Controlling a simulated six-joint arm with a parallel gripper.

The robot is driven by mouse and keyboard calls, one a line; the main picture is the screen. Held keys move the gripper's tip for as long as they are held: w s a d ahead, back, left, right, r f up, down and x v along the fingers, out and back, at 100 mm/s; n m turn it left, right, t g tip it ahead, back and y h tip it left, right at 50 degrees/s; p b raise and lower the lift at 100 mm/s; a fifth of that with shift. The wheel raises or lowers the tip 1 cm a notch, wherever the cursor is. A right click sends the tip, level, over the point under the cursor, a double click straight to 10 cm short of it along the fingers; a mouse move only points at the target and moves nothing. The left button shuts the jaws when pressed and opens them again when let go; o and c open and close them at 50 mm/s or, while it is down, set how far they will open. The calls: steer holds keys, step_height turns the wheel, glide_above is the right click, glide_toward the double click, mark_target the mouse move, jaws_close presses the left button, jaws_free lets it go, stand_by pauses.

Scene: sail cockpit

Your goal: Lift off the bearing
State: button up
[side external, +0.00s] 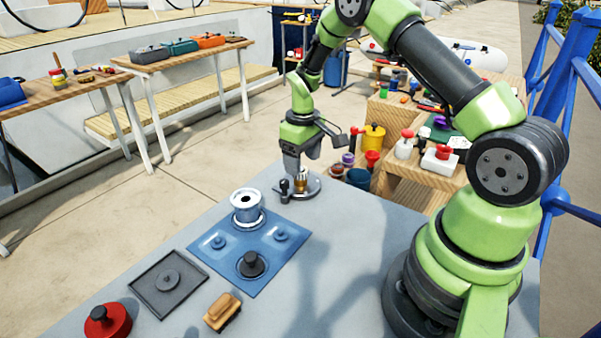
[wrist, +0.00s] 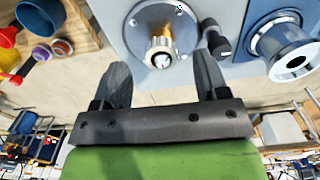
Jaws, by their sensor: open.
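The bearing appears to be the small brass-coloured part (side external: 301,181) around the post of a round grey base (side external: 313,188) at the far edge of the grey table. In the wrist view the brass part (wrist: 160,45) shows around a bright post tip, on the grey base plate (wrist: 142,20). My gripper (side external: 293,168) is just above the base. In the wrist view my gripper (wrist: 162,72) has its two fingers apart, one on each side of the post's line, with nothing held. Finger contact with the bearing cannot be told.
A small black upright part (side external: 284,187) stands close beside the bearing, near one finger. A silver drum (side external: 247,207) stands on a blue mat (side external: 222,266) with a black knob (side external: 252,264). Nearer are a grey tray (side external: 150,294), a wooden block (side external: 222,311) and a red can (side external: 107,321).

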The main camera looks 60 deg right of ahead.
steer(key=shift+f, duration=1.3)
steer(key=c, duration=1)
step_height(320, 180, up, 10)
steer(key=shift+r, duration=0.1)
steer(key=shift+r, duration=1.95)
